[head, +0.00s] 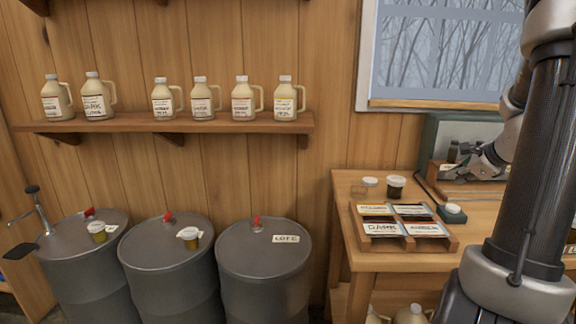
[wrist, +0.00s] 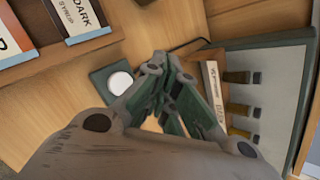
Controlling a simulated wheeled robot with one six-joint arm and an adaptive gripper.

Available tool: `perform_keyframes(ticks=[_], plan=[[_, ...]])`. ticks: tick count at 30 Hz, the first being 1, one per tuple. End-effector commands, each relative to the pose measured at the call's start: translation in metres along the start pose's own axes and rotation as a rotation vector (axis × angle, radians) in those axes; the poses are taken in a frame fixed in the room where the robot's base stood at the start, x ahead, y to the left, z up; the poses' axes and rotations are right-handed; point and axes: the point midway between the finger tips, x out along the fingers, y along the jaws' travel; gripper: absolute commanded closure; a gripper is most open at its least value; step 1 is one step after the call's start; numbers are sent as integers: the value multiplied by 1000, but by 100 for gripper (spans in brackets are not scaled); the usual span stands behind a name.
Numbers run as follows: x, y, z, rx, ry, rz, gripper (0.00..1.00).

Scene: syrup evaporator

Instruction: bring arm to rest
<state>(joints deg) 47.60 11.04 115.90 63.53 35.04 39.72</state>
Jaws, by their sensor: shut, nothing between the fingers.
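My gripper (head: 480,162) is at the right of the head view, above the back of the wooden table (head: 350,255), in front of a grey-green case (head: 433,140). In the wrist view my gripper (wrist: 165,88) has its fingers together, with nothing between them. It is beside a small dark green block with a white round top (wrist: 120,82) and the row of small dark bottles (wrist: 240,110). My arm hides part of the table's right side.
A wooden tray of label cards (head: 405,228) lies on the table. A dark-filled jar (head: 396,186) and a clear jar (head: 370,187) stand behind it. Three grey drums (head: 265,275) stand left, two bearing small jars. A wall shelf (head: 170,125) holds several jugs.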

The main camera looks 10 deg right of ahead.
Motion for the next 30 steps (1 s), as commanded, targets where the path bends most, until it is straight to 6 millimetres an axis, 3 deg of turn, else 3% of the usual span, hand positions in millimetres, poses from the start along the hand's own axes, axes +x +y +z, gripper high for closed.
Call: perform_keyframes(ticks=[2, 7, 12, 18, 24, 30], plan=[[-1, 4, 1, -69, -8, 17, 100], [-16, 63, -16, -399, -19, 211, 100], [-67, 130, 5, -879, -81, 425, 100], [-133, 193, 35, -1461, -162, 624, 100], [-191, 234, 56, -2014, -183, 693, 100], [-213, 250, 91, -2267, -204, 534, 100]])
